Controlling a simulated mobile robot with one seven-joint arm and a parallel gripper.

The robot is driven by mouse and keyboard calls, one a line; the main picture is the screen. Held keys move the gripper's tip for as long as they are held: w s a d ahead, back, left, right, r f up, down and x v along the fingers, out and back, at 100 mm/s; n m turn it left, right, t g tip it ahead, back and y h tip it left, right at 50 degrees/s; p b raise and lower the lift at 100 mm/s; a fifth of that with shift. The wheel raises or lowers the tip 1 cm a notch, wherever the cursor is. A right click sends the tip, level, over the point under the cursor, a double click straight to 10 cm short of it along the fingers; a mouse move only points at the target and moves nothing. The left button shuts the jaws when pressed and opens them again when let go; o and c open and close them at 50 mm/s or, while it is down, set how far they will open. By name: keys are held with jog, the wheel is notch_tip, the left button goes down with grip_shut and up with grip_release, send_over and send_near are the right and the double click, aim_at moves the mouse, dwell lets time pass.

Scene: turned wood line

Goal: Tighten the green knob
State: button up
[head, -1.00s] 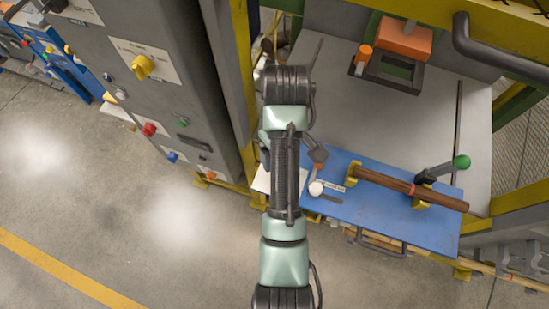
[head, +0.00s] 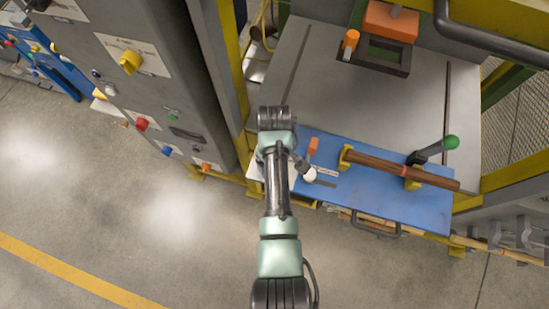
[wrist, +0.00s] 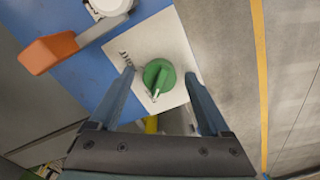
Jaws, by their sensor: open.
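The green knob (wrist: 157,76) shows in the wrist view, round with a raised pale-edged bar across it. It sits on a white plate (wrist: 160,40) with small dark print beside the knob. My gripper (wrist: 159,75) is open, with one finger to each side of the knob in the picture and nothing held. The fingers appear apart from the knob; how high they are above it I cannot tell. In the head view my arm hides the knob and my fingers.
An orange handle (wrist: 48,52) lies left of the knob. A grey cabinet (head: 150,90) stands left.

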grip_shut()
dwell(0.4)
jog(key=shift+m, duration=0.3)
jog(key=m+p, duration=0.1)
jog(key=m, duration=0.2)
jog(key=shift+r, duration=0.15)
jog(key=m+p, duration=0.1)
jog(key=m, duration=0.4)
jog(key=m+p, duration=0.1)
jog(key=m, duration=0.3)
jog(key=shift+m, duration=0.3)
jog(key=m, duration=0.4)
jog(key=shift+a+m, duration=0.1)
jog(key=shift+m, duration=0.2)
